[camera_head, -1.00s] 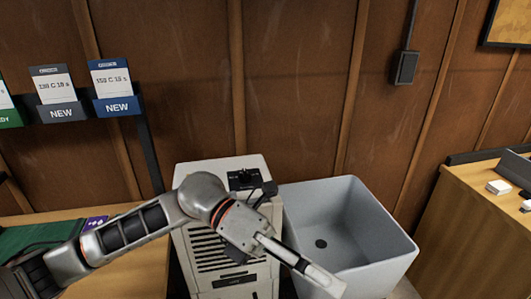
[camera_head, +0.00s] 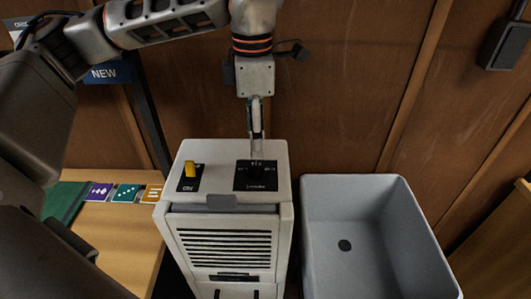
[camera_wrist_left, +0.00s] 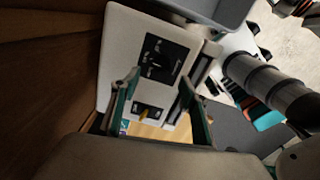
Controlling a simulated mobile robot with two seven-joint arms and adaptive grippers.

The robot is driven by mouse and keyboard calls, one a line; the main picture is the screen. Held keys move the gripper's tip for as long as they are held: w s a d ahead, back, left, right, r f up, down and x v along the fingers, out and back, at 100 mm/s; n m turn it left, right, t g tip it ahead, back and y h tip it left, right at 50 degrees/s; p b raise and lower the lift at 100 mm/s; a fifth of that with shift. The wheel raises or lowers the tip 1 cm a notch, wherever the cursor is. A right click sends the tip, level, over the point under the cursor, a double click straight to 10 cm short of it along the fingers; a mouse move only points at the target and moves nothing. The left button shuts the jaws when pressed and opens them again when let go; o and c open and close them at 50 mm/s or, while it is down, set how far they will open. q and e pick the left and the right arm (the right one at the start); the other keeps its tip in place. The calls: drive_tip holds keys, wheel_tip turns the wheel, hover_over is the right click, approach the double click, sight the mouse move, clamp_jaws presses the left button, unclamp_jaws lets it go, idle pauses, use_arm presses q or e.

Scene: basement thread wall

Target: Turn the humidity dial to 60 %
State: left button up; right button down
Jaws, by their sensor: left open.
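The humidity dial (camera_head: 256,172) is a black knob on a square black panel on top of a white, vented unit (camera_head: 275,225). Its setting is too small to read. In the left wrist view the dial panel (camera_wrist_left: 163,60) lies just beyond the fingertips. My left gripper (camera_head: 257,150) points down at the dial, seen edge-on, its tips close above the panel's back part; I cannot tell whether they touch. The left wrist view shows its two fingers apart (camera_wrist_left: 160,80) with nothing held. My right gripper is not in view.
A yellow switch (camera_head: 190,170) marked ON sits left of the dial on the same top. A grey tub (camera_head: 312,215) stands right of the unit. A wooden table (camera_head: 125,245) with coloured cards is at left. The wood-panelled wall (camera_head: 340,90) is close behind.

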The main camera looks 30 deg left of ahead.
sight(256, 166)
use_arm(q)
wheel_tip(256, 166, down, 7)
drive_tip(key=shift+s+f, duration=0.1)
drive_tip(key=shift+f, duration=0.1)
idle(0.3)
drive_tip(key=c, duration=1.1)
